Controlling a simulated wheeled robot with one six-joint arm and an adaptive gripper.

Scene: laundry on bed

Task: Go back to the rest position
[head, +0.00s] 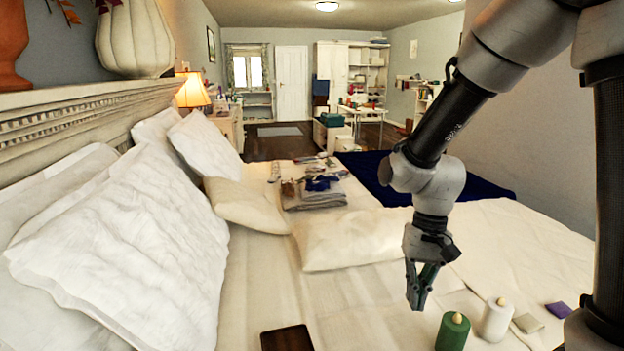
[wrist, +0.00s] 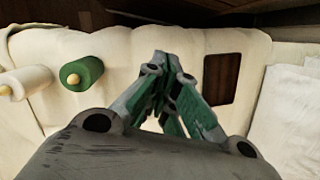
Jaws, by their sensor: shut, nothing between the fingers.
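My gripper (head: 418,303) hangs from my arm above the near part of the bed (head: 385,285), pointing down. Its fingers are together with nothing between them. In the wrist view the gripper (wrist: 166,62) also shows its fingertips meeting, over the pale bed cover. A green candle-like cylinder (head: 453,332) and a white one (head: 496,319) stand on the bed to the right of the gripper. The wrist view shows the green cylinder (wrist: 82,74) and the white cylinder (wrist: 28,82) to its left. A dark brown flat item (head: 287,339) lies at the front left.
Pillows (head: 125,245) lean at the headboard on the left. Folded clothes (head: 313,194) lie farther back, and a navy blanket (head: 385,175) lies behind my arm. A small purple square (head: 558,310) and a pale square (head: 528,323) lie at the right.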

